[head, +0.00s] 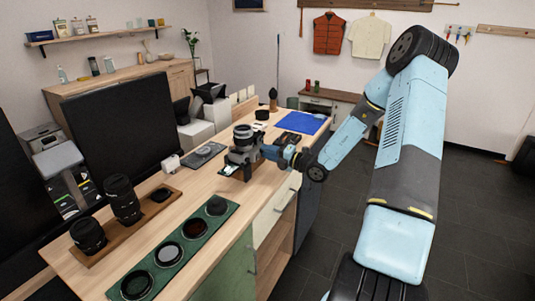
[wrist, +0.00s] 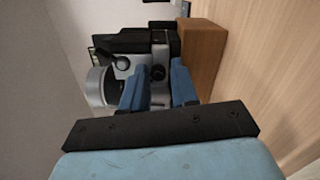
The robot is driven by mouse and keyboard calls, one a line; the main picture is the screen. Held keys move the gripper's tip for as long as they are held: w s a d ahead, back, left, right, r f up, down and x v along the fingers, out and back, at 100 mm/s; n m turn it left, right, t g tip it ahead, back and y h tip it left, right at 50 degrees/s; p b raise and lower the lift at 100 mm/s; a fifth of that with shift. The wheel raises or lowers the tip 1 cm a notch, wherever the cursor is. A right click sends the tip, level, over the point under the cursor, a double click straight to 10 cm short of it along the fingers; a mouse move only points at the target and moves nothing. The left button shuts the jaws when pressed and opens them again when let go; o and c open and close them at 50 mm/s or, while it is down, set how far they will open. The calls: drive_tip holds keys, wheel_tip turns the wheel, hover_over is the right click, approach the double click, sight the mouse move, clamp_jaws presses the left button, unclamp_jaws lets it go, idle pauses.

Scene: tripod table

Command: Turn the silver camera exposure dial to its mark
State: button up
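A silver and black camera (head: 243,146) with a lens stands on the wooden table, and my gripper (head: 266,152) is at its right side. In the wrist view the camera body (wrist: 130,42) is just beyond my fingers, with its round silver lens (wrist: 100,87) at the left. My gripper's two blue fingers (wrist: 159,78) are parted, with a gap between them. A small dark round part (wrist: 157,73) on a silver face shows in that gap; I cannot tell if it is the exposure dial. No mark is legible. I see no finger contact.
A brown wooden block (wrist: 203,58) lies close beside the right finger. On the table are a green tray of round filters (head: 195,240), a wooden board with lenses (head: 123,205), a grey flat item (head: 204,155) and a blue cloth (head: 302,122). A large black panel (head: 125,127) stands behind.

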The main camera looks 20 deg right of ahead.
drive_tip(key=shift+s+a, duration=0.1)
drive_tip(key=shift+a, duration=0.05)
drive_tip(key=v, duration=1.4)
drive_tip(key=s+a+r+n+g+h, duration=0.1)
drive_tip(key=s+a+r+n+g, duration=0.55)
drive_tip(key=n, duration=0.55)
drive_tip(key=s+a+r+n+g+h, duration=0.1)
drive_tip(key=s+a+r+n+g, duration=0.45)
drive_tip(key=a+n, duration=0.4)
drive_tip(key=s+d+r+n+t+h, duration=0.2)
drive_tip(key=s+r+n+h, duration=0.3)
drive_tip(key=n, duration=0.6)
drive_tip(key=s+d+r+n+t+h, duration=0.2)
drive_tip(key=s+r+n+h, duration=0.3)
drive_tip(key=s+r+n, duration=0.4)
drive_tip(key=s+d+n, duration=0.1)
drive_tip(key=s+n, duration=0.1)
drive_tip(key=s, duration=0.1)
